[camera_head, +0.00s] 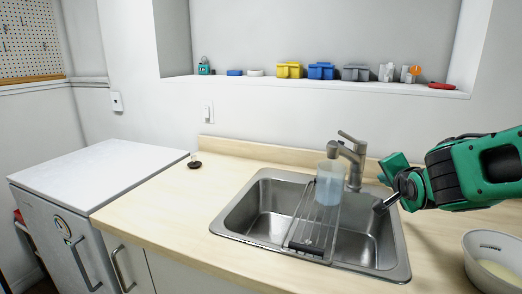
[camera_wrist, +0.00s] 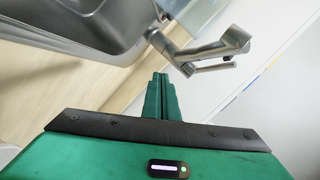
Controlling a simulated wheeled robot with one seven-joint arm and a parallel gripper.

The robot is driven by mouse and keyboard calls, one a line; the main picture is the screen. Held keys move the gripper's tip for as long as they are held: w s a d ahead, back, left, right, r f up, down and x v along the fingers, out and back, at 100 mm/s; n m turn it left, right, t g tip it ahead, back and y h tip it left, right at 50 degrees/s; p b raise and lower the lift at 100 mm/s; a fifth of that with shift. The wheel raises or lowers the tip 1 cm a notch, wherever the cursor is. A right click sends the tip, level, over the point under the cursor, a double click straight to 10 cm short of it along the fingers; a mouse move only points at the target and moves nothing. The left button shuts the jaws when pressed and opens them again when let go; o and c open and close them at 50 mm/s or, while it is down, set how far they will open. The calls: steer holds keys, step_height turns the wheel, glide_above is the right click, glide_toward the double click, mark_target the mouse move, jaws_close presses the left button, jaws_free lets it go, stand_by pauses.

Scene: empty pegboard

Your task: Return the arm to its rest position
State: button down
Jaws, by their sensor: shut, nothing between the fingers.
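My arm comes in from the right in the head view, green with black joints. My gripper (camera_head: 382,207) is beside the right rim of the sink, close to the faucet. In the wrist view my gripper (camera_wrist: 160,78) shows as two green fingers pressed together, with nothing between them. The faucet (camera_wrist: 212,50) is just beyond the fingertips there. How close the fingers are to the faucet in depth is hard to tell.
The steel sink (camera_head: 258,190) holds a wire rack (camera_head: 305,228) with a translucent container (camera_head: 329,185) on it. A white bowl (camera_head: 493,250) stands at the right front. A ledge (camera_head: 300,86) behind carries several small items. The left counter is mostly clear.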

steer(key=s+d+f+n+g, duration=0.1)
steer(key=s+d+f+g, duration=0.1)
steer(key=s, duration=0.2)
steer(key=s+d+f+n+g, duration=0.1)
steer(key=s+d+f+g, duration=0.1)
steer(key=s, duration=0.3)
steer(key=s+d+f+n+g, duration=0.1)
steer(key=s+d+f+g, duration=0.1)
steer(key=s, duration=0.3)
steer(key=shift+s+d+f+g+h, duration=0.25)
steer(key=shift+d+f+g+h, duration=0.05)
steer(key=shift+d+f, duration=0.55)
steer(key=s+g, duration=0.1)
steer(key=s, duration=0.1)
steer(key=s+f+n+g, duration=0.1)
steer(key=s, duration=0.2)
steer(key=s+f+g+y, duration=0.1)
steer(key=s, duration=0.2)
steer(key=shift+s+d+f+n, duration=0.15)
steer(key=shift+s+n, duration=0.05)
steer(key=shift+n, duration=0.2)
steer(key=s+a+f+n+g+y, duration=0.1)
steer(key=s+a+n+g+y, duration=0.1)
steer(key=s, duration=0.9)
steer(key=shift+s+a+n+g+y, duration=0.3)
steer(key=shift+a+n+g, duration=0.1)
steer(key=shift+g, duration=0.4)
